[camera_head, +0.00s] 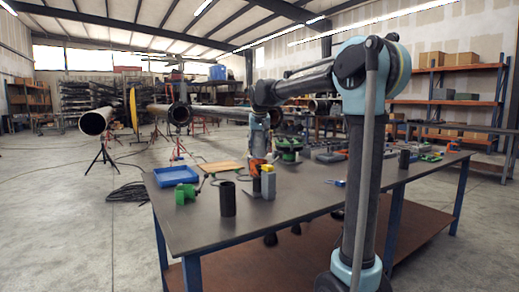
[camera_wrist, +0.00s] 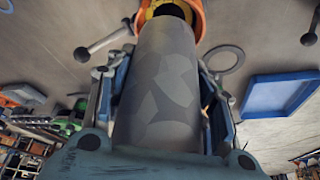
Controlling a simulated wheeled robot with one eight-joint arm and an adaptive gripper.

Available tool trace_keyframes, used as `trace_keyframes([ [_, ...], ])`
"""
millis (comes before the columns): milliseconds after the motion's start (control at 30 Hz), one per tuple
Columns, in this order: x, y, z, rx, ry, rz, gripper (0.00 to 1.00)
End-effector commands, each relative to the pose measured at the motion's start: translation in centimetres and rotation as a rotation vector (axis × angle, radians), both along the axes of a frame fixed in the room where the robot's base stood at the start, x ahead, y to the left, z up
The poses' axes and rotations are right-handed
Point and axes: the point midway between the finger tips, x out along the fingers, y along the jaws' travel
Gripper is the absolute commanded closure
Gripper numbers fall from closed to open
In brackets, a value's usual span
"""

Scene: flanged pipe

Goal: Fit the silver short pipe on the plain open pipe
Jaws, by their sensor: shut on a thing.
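The silver short pipe (camera_wrist: 165,90) is a patchy grey cylinder between my gripper's fingers (camera_wrist: 165,85) in the wrist view. The fingers are shut on its sides. Its far end meets an orange ring-like thing (camera_wrist: 190,12) with a dark opening; I cannot tell whether they touch. In the head view my gripper (camera_head: 258,150) points down over the table, above or beside an orange thing (camera_head: 257,168); the short pipe is not clear there. The plain open pipe (camera_head: 95,122) stands far off at the left, its round mouth facing me, on a stand.
A flanged pipe (camera_head: 180,114) lies right of the plain one. Open floor is at the left.

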Motion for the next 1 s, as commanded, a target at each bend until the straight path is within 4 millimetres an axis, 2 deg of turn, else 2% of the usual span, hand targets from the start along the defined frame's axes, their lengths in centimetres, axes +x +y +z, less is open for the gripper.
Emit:
trace_keyframes([
  [733, 0.0, 0.0, -3.1, 0.000, 0.000, -0.001, 0.87],
  [1000, 0.0, 0.0, -3.1, 0.000, 0.000, -0.001, 0.87],
])
